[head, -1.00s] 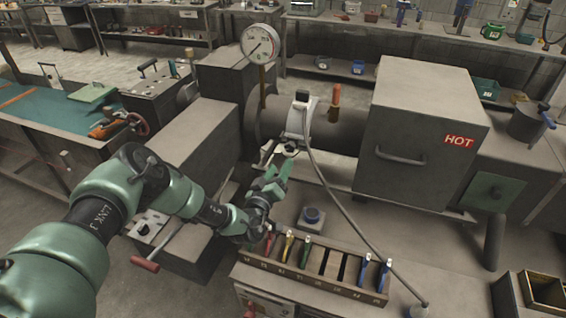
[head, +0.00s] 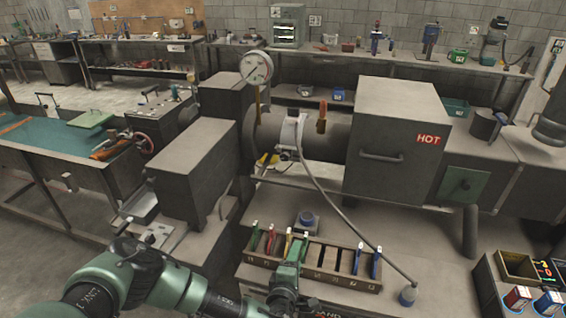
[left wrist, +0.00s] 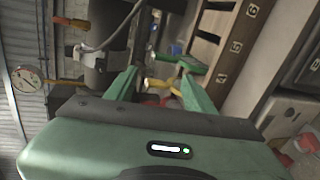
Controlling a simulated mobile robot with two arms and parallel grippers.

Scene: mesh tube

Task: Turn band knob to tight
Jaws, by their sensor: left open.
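The pale metal band (head: 291,133) wraps the dark horizontal barrel. A small dark knob (head: 285,154) sits low on its front side; its setting is too small to read. My left gripper (head: 291,262) is at the front of the tool rack, below and apart from the band. In the left wrist view the gripper (left wrist: 158,76) has its fingers spread, with coloured tool handles beyond them and none clearly held. The band and its cable show at upper left there (left wrist: 85,48). My right gripper is not in view.
The tool rack (head: 345,280) holds green, red, yellow and blue handled tools, with empty slots between. A grey cable (head: 335,195) runs from the band to the bench. A box marked HOT (head: 400,115) stands right of the barrel. A gauge (head: 256,67) rises at left.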

